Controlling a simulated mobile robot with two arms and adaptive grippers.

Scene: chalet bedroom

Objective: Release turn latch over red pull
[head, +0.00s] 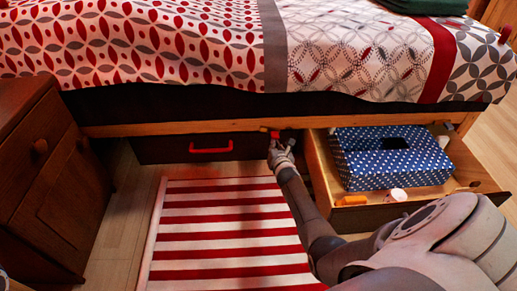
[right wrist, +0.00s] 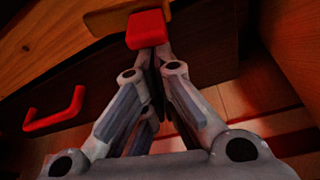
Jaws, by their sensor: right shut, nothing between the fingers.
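The red pull (head: 211,147) is on the front of a dark, shut drawer (head: 160,151) under the bed. It also shows at the left of the right wrist view (right wrist: 56,110). The turn latch (head: 274,134) is a small red and orange-yellow piece on the wooden rail, above and right of the pull. In the right wrist view its red end (right wrist: 148,30) is straight ahead, with an orange-yellow part (right wrist: 108,17) to its left. My right gripper (head: 275,145) is shut and empty, its tips just under the red end; I cannot tell if they touch. My left gripper is out of view.
An open drawer (head: 322,172) at the right holds a blue dotted tissue box (head: 390,157), an orange item (head: 352,200) and a white round item (head: 397,195). A red-striped rug (head: 225,225) covers the floor. A wooden nightstand (head: 45,190) stands at the left.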

